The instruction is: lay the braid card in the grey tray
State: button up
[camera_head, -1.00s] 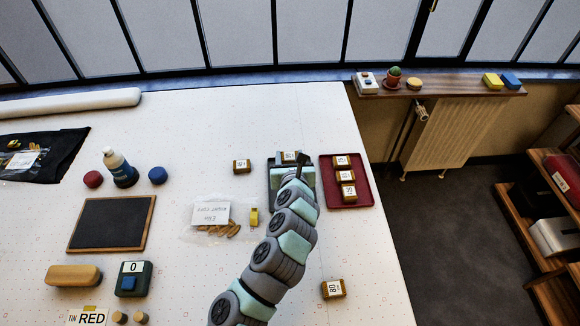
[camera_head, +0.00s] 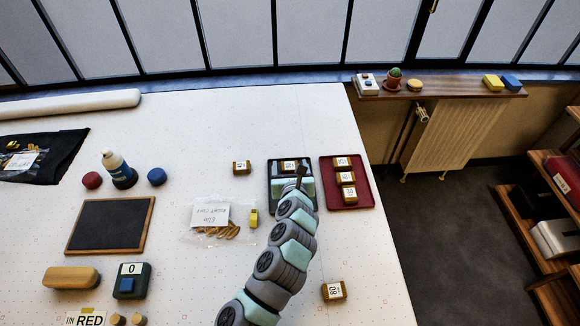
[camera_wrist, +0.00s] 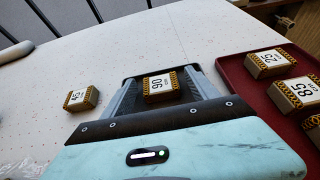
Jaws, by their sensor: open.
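The grey tray (camera_head: 274,200) lies on the white table, left of a dark red tray. A braid card marked 90 (camera_wrist: 158,83), a small block with a yellow-and-black patterned edge, lies toward the tray's far end; it also shows in the head view (camera_head: 289,166). My gripper (camera_wrist: 165,90) is over the tray, its two fingers apart on either side of the card. A gap shows at each side of the card. My wrist and arm hide the near part of the tray.
The red tray (camera_head: 350,201) holds several similar cards. One card (camera_head: 241,167) lies left of the grey tray, another (camera_head: 334,290) near the table's right edge. A clear bag (camera_head: 216,222) and a yellow item (camera_head: 253,217) lie to the left.

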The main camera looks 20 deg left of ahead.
jog(key=shift+s+d+r, duration=0.15)
jog(key=shift+s+r, duration=0.1)
jog(key=shift+r, duration=0.15)
jog(key=p+v, duration=0.1)
jog(key=v, duration=1)
jog(key=shift+s+d+f+p, duration=0.1)
jog(key=shift+s+f+p, duration=0.1)
jog(key=shift+p, duration=0.15)
